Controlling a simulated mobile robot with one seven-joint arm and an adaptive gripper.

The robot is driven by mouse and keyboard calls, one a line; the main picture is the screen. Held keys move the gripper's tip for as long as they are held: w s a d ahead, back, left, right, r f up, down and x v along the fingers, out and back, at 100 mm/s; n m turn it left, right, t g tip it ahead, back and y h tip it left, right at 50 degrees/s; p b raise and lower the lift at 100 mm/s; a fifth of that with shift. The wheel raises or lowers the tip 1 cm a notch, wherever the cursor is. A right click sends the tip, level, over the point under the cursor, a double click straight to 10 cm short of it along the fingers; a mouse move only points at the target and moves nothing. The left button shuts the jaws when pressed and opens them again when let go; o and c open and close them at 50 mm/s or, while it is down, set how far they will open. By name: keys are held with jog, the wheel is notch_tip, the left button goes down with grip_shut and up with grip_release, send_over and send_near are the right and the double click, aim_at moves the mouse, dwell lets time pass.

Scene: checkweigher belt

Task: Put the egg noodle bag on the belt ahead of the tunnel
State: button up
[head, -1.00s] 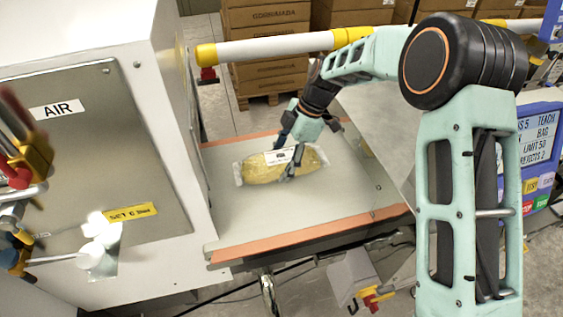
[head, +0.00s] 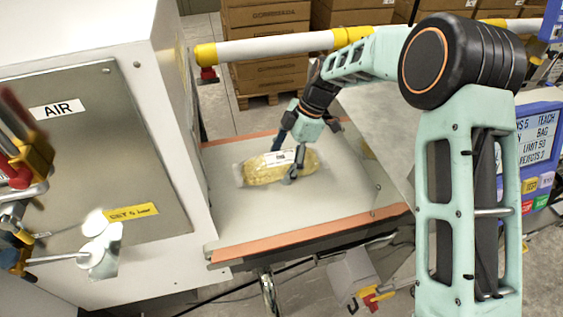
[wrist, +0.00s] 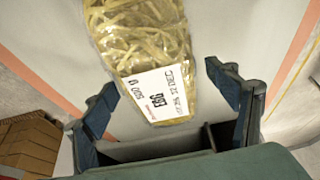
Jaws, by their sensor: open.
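The egg noodle bag (head: 262,170) is a clear bag of yellow noodles. It lies on the pale belt (head: 310,212), beside the white cabinet. In the wrist view the bag (wrist: 140,40) shows its white printed label toward my palm. My gripper (head: 287,156) is at the bag's right part in the head view. In the wrist view my gripper (wrist: 168,102) has its fingers spread wide, with the label end of the bag between them and clear space on both sides. No tunnel opening can be made out.
The white cabinet (head: 170,110) with an AIR panel stands close on the left. Orange strips (head: 315,234) edge the belt. A yellow and white rail (head: 270,47) crosses behind, with stacked cartons (head: 266,40) beyond. A display panel (head: 538,140) is at right.

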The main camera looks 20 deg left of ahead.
jog(key=v, duration=1.1)
jog(key=shift+w+d+r, duration=0.1)
jog(key=shift+r, duration=0.2)
